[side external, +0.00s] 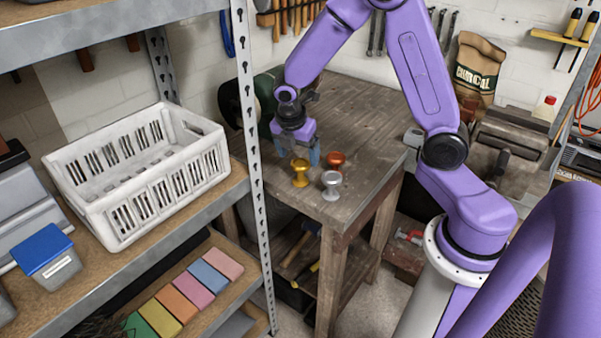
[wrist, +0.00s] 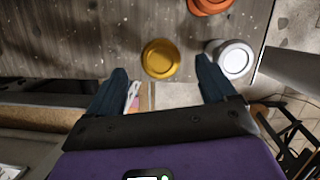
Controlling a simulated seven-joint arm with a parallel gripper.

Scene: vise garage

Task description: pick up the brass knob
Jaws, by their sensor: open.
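The brass knob (side external: 300,172) stands upright on the wooden workbench (side external: 378,118), near its front edge. It is gold-coloured with a round flat top. In the wrist view the brass knob (wrist: 160,59) lies just beyond and between my fingertips. My gripper (side external: 301,157) hangs above and close to the knob in the side view, its blue fingers pointing down. In the wrist view my gripper (wrist: 160,78) is open, with the fingers wide apart and nothing between them. I cannot tell the exact height gap.
A silver knob (side external: 331,185) stands right of the brass one, close to the right finger in the wrist view (wrist: 233,58). A copper-orange knob (side external: 336,160) stands behind. A metal shelf post (side external: 252,150) rises at the left. The bench behind the knobs is partly clear.

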